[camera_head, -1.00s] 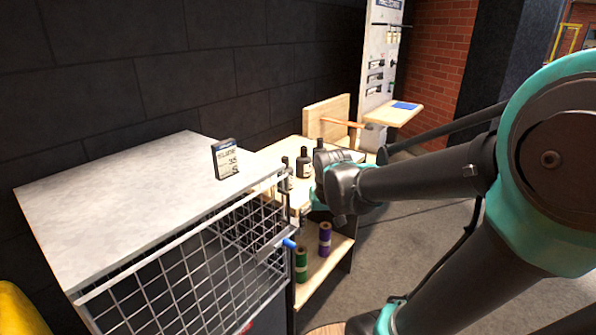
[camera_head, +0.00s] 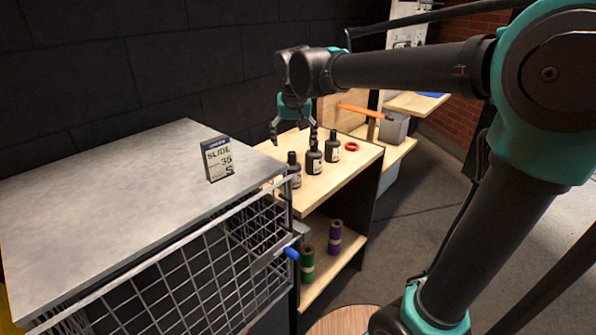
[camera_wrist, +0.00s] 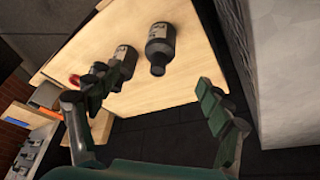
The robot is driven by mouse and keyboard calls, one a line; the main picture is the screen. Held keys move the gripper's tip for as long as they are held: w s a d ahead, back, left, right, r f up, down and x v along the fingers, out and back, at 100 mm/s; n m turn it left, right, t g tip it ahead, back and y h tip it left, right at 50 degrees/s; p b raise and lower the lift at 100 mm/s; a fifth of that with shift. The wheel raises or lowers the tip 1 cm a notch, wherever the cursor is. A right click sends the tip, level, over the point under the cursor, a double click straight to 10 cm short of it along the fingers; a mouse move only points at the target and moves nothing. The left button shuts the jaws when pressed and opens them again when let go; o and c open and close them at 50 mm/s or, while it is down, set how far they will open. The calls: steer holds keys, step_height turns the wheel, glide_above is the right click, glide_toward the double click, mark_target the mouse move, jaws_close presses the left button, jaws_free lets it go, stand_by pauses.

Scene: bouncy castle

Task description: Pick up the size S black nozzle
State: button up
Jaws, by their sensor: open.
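Three black bottle-shaped nozzles with pale labels stand in a row on the wooden shelf top: a near one (camera_head: 293,172), a middle one (camera_head: 314,162) and a far one (camera_head: 333,149). Their size letters are too small to read. My gripper (camera_head: 293,136) is open and empty, pointing down above and slightly behind the row. In the wrist view, one nozzle (camera_wrist: 160,50) shows between the spread fingers (camera_wrist: 165,88), beyond them. Another nozzle (camera_wrist: 124,62) is partly hidden behind the left finger. No finger clearly touches a nozzle.
A grey-topped cabinet (camera_head: 110,190) with wire mesh and a small sign (camera_head: 217,159) stands left of the shelf. A red ring (camera_head: 351,146) lies right of the nozzles. Green (camera_head: 307,263) and purple (camera_head: 335,237) rolls stand on the lower shelf. A dark wall is behind.

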mark_target(292, 166)
steer(key=x, duration=1.7)
steer(key=shift+w+a+r, duration=0.1)
steer(key=shift+w, duration=0.2)
steer(key=c, duration=1.4)
